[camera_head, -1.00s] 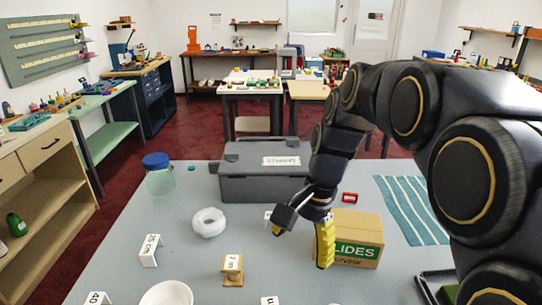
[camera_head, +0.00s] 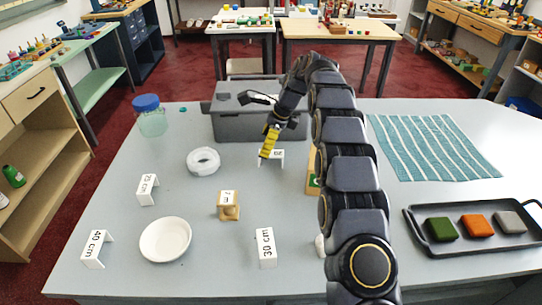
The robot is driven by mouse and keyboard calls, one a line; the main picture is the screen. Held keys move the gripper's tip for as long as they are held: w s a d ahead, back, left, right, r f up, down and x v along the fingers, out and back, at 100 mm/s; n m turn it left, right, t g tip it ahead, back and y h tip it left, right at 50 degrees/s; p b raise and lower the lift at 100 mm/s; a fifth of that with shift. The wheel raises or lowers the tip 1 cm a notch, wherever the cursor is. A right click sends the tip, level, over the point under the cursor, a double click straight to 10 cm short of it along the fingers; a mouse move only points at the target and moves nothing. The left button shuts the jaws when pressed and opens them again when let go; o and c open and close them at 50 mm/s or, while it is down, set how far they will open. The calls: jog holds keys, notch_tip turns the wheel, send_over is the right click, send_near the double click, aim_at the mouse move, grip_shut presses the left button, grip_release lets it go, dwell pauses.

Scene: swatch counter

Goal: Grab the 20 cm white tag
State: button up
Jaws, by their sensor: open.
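A white folded tag (camera_head: 277,155) stands on the grey counter (camera_head: 120,225), in front of the grey case. Its print seems to start with 20, and the rest is hidden by my gripper. My gripper (camera_head: 267,150) is open, with a yellow finger pointing down just over the left part of this tag. I cannot tell whether they touch. Three other white tags stand nearer: one at the left (camera_head: 147,189) that seems to read 25 cm, one marked 40 cm (camera_head: 96,249) and one marked 30 cm (camera_head: 266,248).
The grey case (camera_head: 232,125) stands behind the tag. A white ring (camera_head: 204,161), wooden block (camera_head: 229,206), white bowl (camera_head: 165,240) and blue-lidded jar (camera_head: 151,118) are to the left. A cardboard box (camera_head: 312,170) is mostly behind my arm. A striped cloth (camera_head: 430,148) and dark tray (camera_head: 412,222) are at right.

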aim_at(259, 158)
jog(key=x, duration=0.6)
jog(key=shift+w+d+f, duration=0.15)
jog(key=shift+d, duration=0.1)
jog(key=c, duration=1)
